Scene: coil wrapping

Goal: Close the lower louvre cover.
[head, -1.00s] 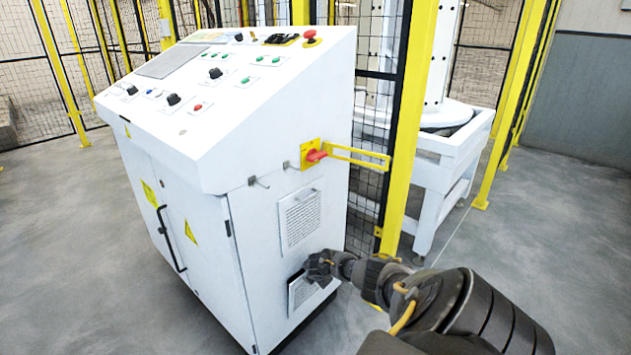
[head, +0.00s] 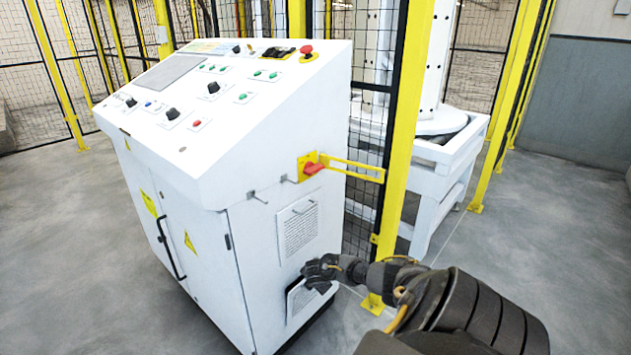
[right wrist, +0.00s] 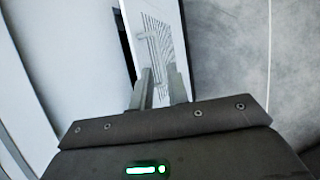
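The lower louvre cover (head: 298,304) is a white slatted panel low on the cabinet's right side. It stands tilted out from the cabinet, with a dark gap along its edge. In the right wrist view the cover (right wrist: 172,45) rises beyond the fingers, with the dark opening on its left. My right gripper (head: 314,270) is at the cover's upper part, partly hiding it. In the right wrist view its two fingers (right wrist: 161,82) are apart, close to the panel; contact cannot be told. My left gripper is not in view.
The upper louvre cover (head: 299,228) lies flat against the white cabinet (head: 245,215) above. A red switch (head: 313,168) and yellow bracket (head: 352,170) stick out higher up. A yellow fence post (head: 402,140) stands close to the right. Grey floor (head: 545,240) is clear farther right.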

